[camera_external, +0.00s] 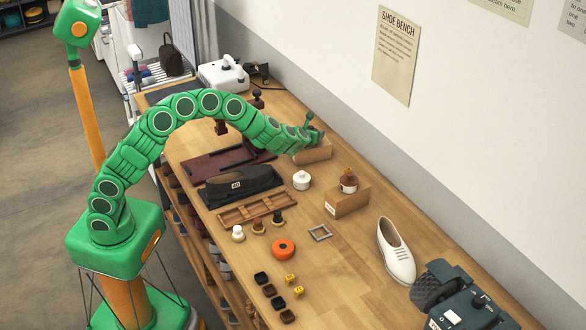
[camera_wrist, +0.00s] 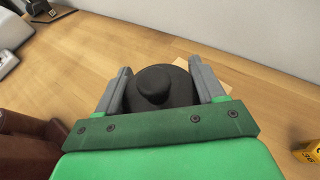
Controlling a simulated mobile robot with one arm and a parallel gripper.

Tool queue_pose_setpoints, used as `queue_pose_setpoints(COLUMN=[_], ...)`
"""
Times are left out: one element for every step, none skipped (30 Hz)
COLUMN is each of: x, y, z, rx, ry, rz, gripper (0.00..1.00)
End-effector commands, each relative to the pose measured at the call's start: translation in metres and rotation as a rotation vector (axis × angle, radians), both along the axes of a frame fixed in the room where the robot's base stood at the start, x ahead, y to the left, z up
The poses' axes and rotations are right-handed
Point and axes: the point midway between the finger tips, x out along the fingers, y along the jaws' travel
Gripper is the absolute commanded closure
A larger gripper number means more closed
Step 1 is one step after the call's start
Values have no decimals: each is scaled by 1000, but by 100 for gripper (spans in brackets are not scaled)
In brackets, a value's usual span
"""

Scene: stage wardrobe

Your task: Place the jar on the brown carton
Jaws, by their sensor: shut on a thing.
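My gripper (camera_wrist: 165,88) is shut on a dark round thing with a knob on top, which I take to be the jar (camera_wrist: 153,86); it sits upright between the grey fingers. In the external view my gripper (camera_external: 315,134) is over a plain brown carton (camera_external: 313,153) near the wall, and the held jar is mostly hidden there. I cannot tell whether the jar touches the carton. In the wrist view, small pale brown edges (camera_wrist: 187,63) show behind the jar. A second brown carton (camera_external: 345,203), with a white label, stands nearer the camera and bears an amber bottle (camera_external: 349,181).
A white lidded pot (camera_external: 302,180) stands close to both cartons. Dark brushes and a slotted wooden tray (camera_external: 252,208) lie to the left. A white shoe (camera_external: 396,251) is at the right.

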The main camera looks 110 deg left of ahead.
Motion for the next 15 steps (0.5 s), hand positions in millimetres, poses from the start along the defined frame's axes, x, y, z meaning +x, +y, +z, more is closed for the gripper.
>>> queue_pose_setpoints(x=[0,0,0,0,0,0,0,0,0,0,0,0,0,1,1], y=[0,0,0,0,0,0,0,0,0,0,0,0,0,0,0], z=[-3,-4,-5,-6,-6,-6,-6,-6,-6,-6,-6,-6,-7,-8,-9], rx=[1,0,0,0,0,0,0,0,0,0,0,0,0,0,0], ry=[3,2,1,1,0,0,0,0,0,0,0,0,1,1,1], rz=[-1,-1,0,0,0,0,0,0,0,0,0,-1,-1,-1,-1], gripper=[91,91,91,91,91,91,91,91,91,91,91,91,91,91,91])
